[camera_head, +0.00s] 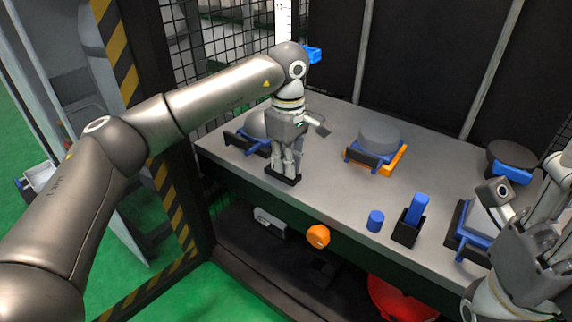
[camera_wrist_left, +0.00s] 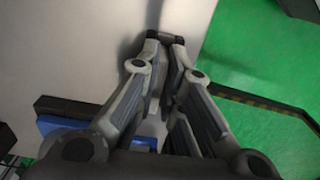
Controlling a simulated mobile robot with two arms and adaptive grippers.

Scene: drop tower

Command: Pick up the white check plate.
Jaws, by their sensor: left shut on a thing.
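My left gripper (camera_head: 285,172) points down at the table's left front, its fingers close together just above a small black block-like holder (camera_head: 283,180). It is shut on a thin thing, apparently the white check plate, which the fingers almost wholly hide. In the left wrist view, the left gripper's fingertips (camera_wrist_left: 165,40) come together at a small dark piece over the pale table top. I cannot tell whether the plate is clear of the black holder. My right gripper (camera_head: 497,192) shows in part at the right edge; its jaws are unclear.
The grey table (camera_head: 335,185) carries a blue-and-black fixture behind my left gripper, an orange-and-blue fixture (camera_head: 375,155) with a grey disc, a blue cylinder (camera_head: 375,220) and a black holder (camera_head: 407,230) with a blue block. An orange knob (camera_head: 317,236) is on the front. The middle front is clear.

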